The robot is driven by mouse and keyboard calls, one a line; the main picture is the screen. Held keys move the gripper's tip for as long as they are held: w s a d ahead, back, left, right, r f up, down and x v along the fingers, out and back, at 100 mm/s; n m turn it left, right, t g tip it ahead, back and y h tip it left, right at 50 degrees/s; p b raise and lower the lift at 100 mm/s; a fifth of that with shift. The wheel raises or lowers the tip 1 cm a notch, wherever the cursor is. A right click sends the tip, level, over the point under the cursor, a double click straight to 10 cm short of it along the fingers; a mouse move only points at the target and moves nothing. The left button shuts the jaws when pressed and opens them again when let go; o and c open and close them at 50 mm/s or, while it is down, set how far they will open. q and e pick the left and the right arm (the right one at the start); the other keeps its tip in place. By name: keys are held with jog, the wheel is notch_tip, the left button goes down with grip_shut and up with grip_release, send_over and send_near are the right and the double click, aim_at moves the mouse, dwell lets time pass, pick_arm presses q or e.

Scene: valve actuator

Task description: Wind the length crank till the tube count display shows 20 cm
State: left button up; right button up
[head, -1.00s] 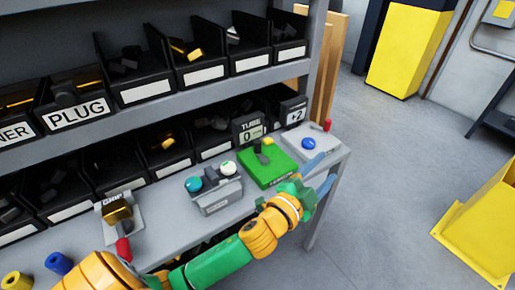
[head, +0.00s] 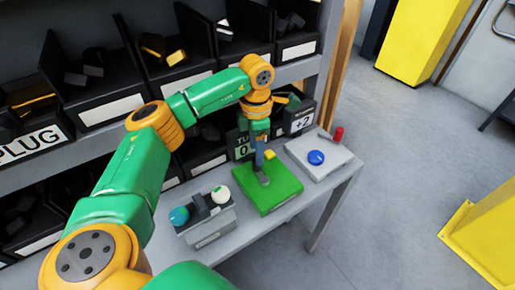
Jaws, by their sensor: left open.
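The green crank unit (head: 282,198) sits on the bench, with a dark grey crank part (head: 264,180) and a yellow knob (head: 271,155) above it. The tube count display (head: 243,150) stands behind it; my left arm covers part of it, and a 0 shows. My left gripper (head: 259,163) points down over the crank unit, beside the yellow knob. Its fingers are open; whether they touch the crank I cannot tell. My right gripper is out of view.
A pale plate with a blue button (head: 316,158) and a red handle (head: 338,134) stands to the right, below a +2 display (head: 301,124). A grey box (head: 207,228) with teal and white knobs is at left. Shelf bins (head: 110,105) line the back.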

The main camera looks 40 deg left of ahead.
aim_at(260, 171)
pick_arm(q)
jog(key=shift+s+d+f, duration=0.2)
jog(key=shift+s+f, duration=0.15)
jog(key=shift+f, duration=0.2)
jog(key=shift+s+d+f, duration=0.15)
jog(key=shift+s+f, duration=0.15)
jog(key=shift+f, duration=0.25)
jog(key=shift+w+a+f+p, duration=0.15)
jog(key=shift+w+f, duration=0.05)
jog(key=shift+f, duration=0.2)
jog(key=shift+w+a+f+p, duration=0.15)
jog(key=shift+w+f, duration=0.05)
jog(key=shift+f, duration=0.2)
jog(key=shift+w+a+f, duration=0.1)
jog(key=shift+w, duration=0.05)
grip_shut()
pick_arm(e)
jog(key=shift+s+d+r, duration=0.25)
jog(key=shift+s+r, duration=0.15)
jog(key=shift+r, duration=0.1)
pick_arm(q)
jog(key=shift+d+m, duration=0.2)
jog(key=shift+m, duration=0.1)
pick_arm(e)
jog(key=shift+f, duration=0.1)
